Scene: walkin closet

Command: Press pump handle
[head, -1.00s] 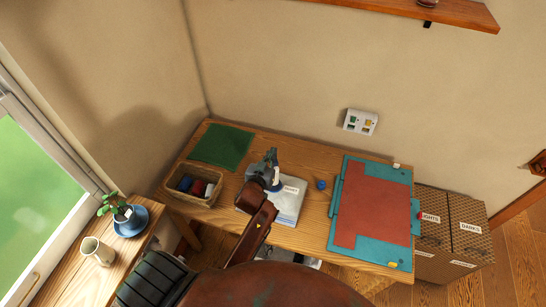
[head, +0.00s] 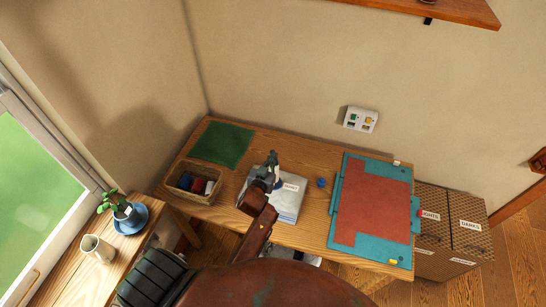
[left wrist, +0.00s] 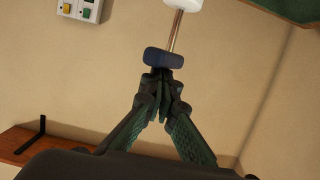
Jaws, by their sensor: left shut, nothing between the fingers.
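The pump shows in the left wrist view as a dark blue crossbar handle (left wrist: 164,58), a thin metal rod (left wrist: 174,32) and a white end (left wrist: 184,4) at the top edge. The rod is visible between handle and white part. My left gripper (left wrist: 161,82) is shut and empty, with its fingertips right at the handle; I cannot tell whether they touch. In the head view my left gripper (head: 272,166) is over the left side of a pale, labelled bag (head: 290,201) on the desk. There the gripper hides most of the pump. My right gripper is not in view.
On the wooden desk (head: 312,233) are a green mat (head: 222,144), a basket (head: 191,198) of coloured items, a small blue round thing (head: 321,182) and a teal board (head: 345,238) with a red panel. A wall switch plate (head: 360,119) is behind.

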